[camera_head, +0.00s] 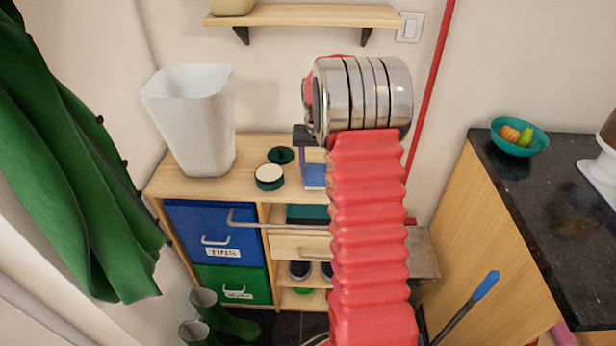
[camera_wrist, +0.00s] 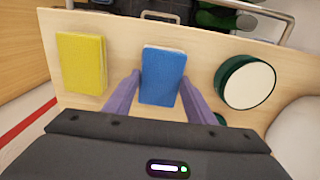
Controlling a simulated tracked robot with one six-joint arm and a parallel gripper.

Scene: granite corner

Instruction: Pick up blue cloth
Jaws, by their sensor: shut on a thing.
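The blue cloth (camera_wrist: 163,77) is a folded rectangle. In the wrist view it lies between the two purple fingers of my gripper (camera_wrist: 161,88), which are shut on its sides. My gripper is mostly hidden there. I cannot tell whether the cloth is clear of the wooden top.
A yellow cloth (camera_wrist: 82,63) lies left of the blue one in the wrist view. A round green tin with a cream top (camera_wrist: 246,83) is to its right. A white bin (camera_head: 195,120) stands on the cabinet's left. A shelf (camera_head: 305,16) hangs above.

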